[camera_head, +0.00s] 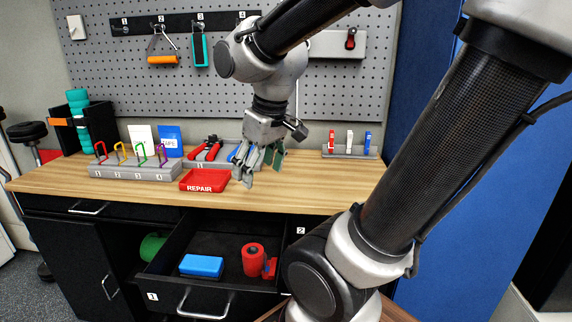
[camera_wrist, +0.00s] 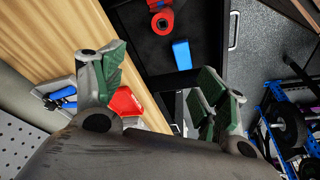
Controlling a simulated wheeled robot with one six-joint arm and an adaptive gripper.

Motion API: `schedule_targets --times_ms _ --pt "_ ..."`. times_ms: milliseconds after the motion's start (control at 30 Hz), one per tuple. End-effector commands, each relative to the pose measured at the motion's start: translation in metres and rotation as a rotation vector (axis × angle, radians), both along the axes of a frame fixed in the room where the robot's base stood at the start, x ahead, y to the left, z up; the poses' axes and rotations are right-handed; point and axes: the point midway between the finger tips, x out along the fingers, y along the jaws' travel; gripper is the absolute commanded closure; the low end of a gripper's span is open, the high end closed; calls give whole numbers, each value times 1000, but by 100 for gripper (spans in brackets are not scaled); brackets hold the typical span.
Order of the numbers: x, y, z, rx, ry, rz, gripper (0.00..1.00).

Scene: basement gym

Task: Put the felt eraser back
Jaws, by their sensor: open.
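A blue block with a dark underside, which looks like the felt eraser (camera_head: 201,266), lies in the open drawer (camera_head: 182,246) below the bench top. In the wrist view the blue block (camera_wrist: 181,54) is seen beyond my fingers, inside the drawer. My gripper (camera_head: 258,178) is open and empty, pointing down above the bench top, just right of the red REPAIR tray (camera_head: 203,180). It is higher than the drawer and behind it, apart from the eraser. In the wrist view its two green-padded fingers (camera_wrist: 165,88) are spread wide.
A red roll (camera_head: 253,260) lies in the drawer right of the eraser. Numbered stands with carabiners (camera_head: 135,170) and pliers (camera_head: 206,150) fill the bench's back. A marker rack (camera_head: 350,148) stands back right. The bench front right (camera_head: 330,188) is clear. A pegboard (camera_head: 240,95) rises behind.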

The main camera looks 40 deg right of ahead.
Motion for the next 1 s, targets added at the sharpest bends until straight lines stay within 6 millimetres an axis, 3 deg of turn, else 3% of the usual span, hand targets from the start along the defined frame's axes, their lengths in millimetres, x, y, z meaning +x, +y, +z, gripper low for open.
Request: schedule_targets --times_ms 100,300,1000 --pt "-35 -14 16 19 -55 -99 27" --pt "-64 -23 23 36 -93 -183 27" --pt "-66 -24 24 39 -94 -189 27"
